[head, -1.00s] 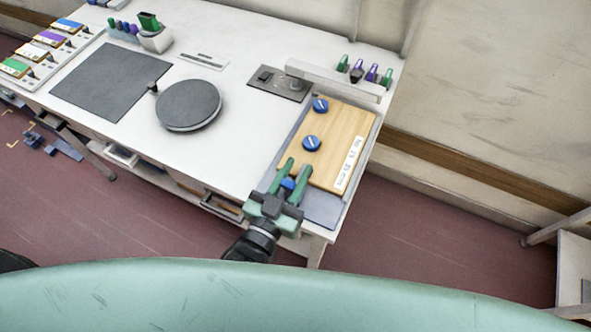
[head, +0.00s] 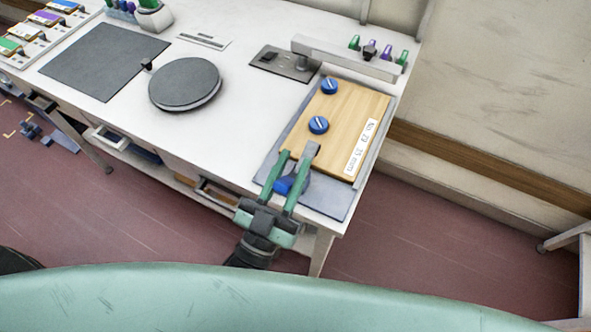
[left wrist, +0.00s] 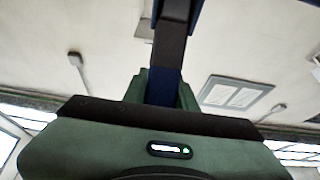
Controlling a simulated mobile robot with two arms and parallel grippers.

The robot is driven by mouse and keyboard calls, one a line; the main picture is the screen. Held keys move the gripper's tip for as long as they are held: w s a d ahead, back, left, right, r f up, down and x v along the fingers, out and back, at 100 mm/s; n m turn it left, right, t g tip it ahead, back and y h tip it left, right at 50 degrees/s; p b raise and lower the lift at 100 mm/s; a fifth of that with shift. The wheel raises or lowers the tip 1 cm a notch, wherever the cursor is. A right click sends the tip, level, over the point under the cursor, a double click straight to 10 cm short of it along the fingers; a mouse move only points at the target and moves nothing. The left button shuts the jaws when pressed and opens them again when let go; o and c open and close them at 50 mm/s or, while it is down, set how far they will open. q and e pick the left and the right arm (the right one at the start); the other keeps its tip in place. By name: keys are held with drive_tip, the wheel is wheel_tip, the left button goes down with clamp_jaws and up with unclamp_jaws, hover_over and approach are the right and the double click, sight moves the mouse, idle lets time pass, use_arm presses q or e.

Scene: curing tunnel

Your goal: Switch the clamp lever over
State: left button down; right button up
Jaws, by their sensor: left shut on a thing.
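A wooden board (head: 345,118) lies on a grey mat at the right end of the table. It carries two blue round knobs, one farther back (head: 329,86) and one nearer (head: 318,125). My left gripper (head: 294,168) reaches over the near end of the mat with its green fingers pointing toward the board. It is shut on the clamp lever, whose blue part (head: 287,185) shows between the fingers. In the left wrist view a dark grey and blue bar (left wrist: 171,50) rises between the fingers. The fingers partly hide the lever. My right gripper is not in view.
A raised grey bar (head: 345,58) stands behind the board, with several green and purple clips beyond it. A dark round plate (head: 185,82) and a dark square mat (head: 105,60) lie to the left. The white table between plate and board is clear.

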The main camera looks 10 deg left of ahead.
use_arm(q)
drive_tip(key=shift+s+a+f+t+b, duration=0.15)
drive_tip(key=shift+s+f+t+b, duration=0.3)
drive_tip(key=shift+t+b, duration=0.45)
drive_tip(key=shift+s+r+h+b, duration=0.1)
drive_tip(key=shift+h+b, duration=0.2)
drive_tip(key=shift+b, duration=0.1)
